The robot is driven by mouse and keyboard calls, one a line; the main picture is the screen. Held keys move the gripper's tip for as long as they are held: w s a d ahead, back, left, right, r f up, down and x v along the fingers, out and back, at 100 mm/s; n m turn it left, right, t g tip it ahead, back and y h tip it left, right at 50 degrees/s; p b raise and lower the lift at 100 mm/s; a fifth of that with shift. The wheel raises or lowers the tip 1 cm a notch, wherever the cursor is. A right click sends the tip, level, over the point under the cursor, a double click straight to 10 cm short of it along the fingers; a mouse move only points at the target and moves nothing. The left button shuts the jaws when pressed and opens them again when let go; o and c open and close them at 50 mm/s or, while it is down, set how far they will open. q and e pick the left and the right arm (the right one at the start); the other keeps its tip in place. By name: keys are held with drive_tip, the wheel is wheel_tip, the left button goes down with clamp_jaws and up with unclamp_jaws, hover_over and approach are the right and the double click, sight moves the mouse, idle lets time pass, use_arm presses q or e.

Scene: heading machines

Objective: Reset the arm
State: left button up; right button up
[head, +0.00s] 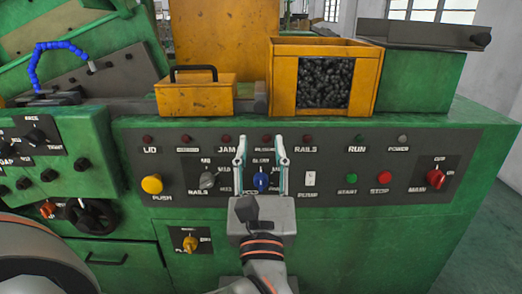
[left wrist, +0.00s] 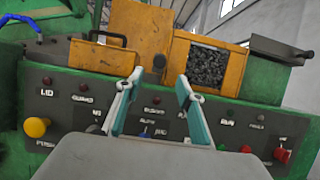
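My left gripper (head: 261,160) is open in front of the green machine's control panel (head: 330,190). In the head view its two fingers stand either side of a blue knob (head: 261,181); I cannot tell whether they touch it or how far off they are. In the left wrist view the open fingers (left wrist: 158,100) are apart with nothing held between them, and the blue knob (left wrist: 144,134) shows in the gap, partly hidden. My right gripper is in neither view.
A yellow push button (head: 152,184), a grey knob (head: 207,180), a white switch (head: 310,179), a green button (head: 350,179), a red button (head: 384,178) and a red knob (head: 436,179) line the panel. An orange bin of dark pieces (head: 282,82) stands above. Open floor (head: 480,235) lies right.

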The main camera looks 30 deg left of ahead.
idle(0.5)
use_arm(q)
drive_tip(key=s+d+m+t+h, duration=0.3)
drive_tip(key=d+m+t, duration=0.3)
drive_tip(key=m, duration=0.9)
drive_tip(key=w+d+f+m+g+h, duration=0.2)
drive_tip(key=d+f+m+h, duration=0.2)
drive_tip(key=f+m+h, duration=0.6)
drive_tip(key=w+d+f+m+g+h, duration=0.1)
drive_tip(key=d+f+m+h, duration=0.2)
drive_tip(key=f+m+h, duration=0.65)
wheel_tip(320, 180, down, 17)
drive_tip(key=s+m+g+y, duration=0.3)
drive_tip(key=m+g+y, duration=0.25)
drive_tip(key=m, duration=0.35)
drive_tip(key=s+a+f+m+g+y, duration=0.1)
drive_tip(key=s+a+f+g, duration=0.2)
drive_tip(key=f, duration=0.5)
drive_tip(key=s+a+f+m+g+y, duration=0.1)
drive_tip(key=s+a+f+m+g, duration=0.1)
drive_tip(key=s+f, duration=0.4)
wheel_tip(320, 180, down, 3)
drive_tip(key=a+g+p, duration=0.1)
drive_tip(key=a, duration=0.1)
drive_tip(key=shift+s+a+y, duration=0.15)
drive_tip(key=shift+a+y, duration=0.25)
